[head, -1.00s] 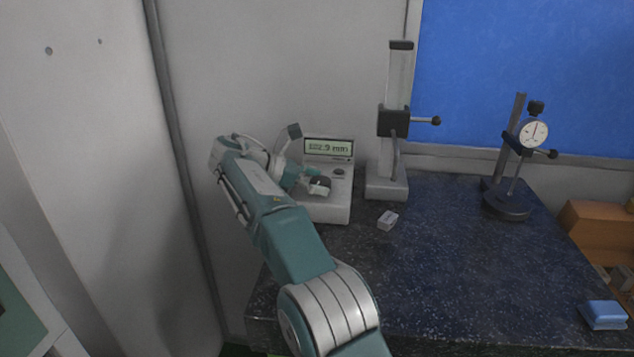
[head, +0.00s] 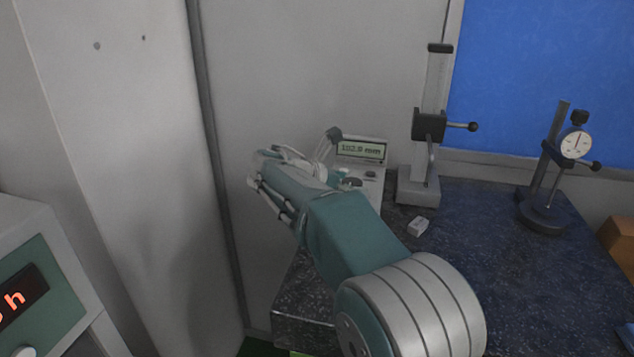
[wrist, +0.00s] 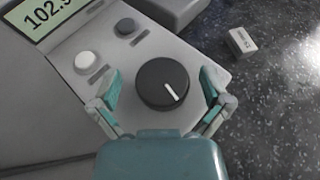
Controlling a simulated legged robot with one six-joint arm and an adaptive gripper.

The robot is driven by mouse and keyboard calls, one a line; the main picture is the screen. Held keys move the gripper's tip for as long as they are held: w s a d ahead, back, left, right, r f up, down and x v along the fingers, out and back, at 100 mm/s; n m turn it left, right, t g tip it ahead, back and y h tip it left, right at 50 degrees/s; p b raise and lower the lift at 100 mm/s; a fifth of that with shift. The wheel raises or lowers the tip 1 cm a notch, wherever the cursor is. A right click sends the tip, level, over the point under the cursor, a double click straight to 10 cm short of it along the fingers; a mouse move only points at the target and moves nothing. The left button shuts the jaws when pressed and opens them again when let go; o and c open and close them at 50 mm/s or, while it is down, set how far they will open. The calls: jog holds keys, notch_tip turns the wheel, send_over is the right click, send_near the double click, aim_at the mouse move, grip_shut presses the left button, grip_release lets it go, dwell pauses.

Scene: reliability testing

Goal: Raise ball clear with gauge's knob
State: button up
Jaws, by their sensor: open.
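The gauge is a grey console with a lit display (head: 361,150) reading 102.9 mm; part of the display also shows in the wrist view (wrist: 40,18). Its round black knob (wrist: 163,84) with a white pointer line is in the middle of the wrist view. My gripper (wrist: 160,98) is open, with one teal finger on each side of the knob; I cannot tell whether they touch it. In the head view my gripper (head: 342,180) is over the console, partly hidden by my arm. A grey stand (head: 429,125) has a black-tipped side handle. I cannot pick out the ball for sure.
Two small buttons, white (wrist: 87,61) and dark (wrist: 125,27), sit near the knob. A small white block (head: 418,227) lies on the dark speckled table (head: 480,270). A dial indicator stand (head: 545,212) is at the right. A wall is close behind the console.

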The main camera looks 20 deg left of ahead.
jog(key=n+t+y, duration=0.2)
jog(key=n+y, duration=0.1)
jog(key=shift+d, duration=0.1)
jog(key=v, duration=1.1)
jog(key=shift+w+f, duration=0.1)
jog(key=shift+f, duration=0.05)
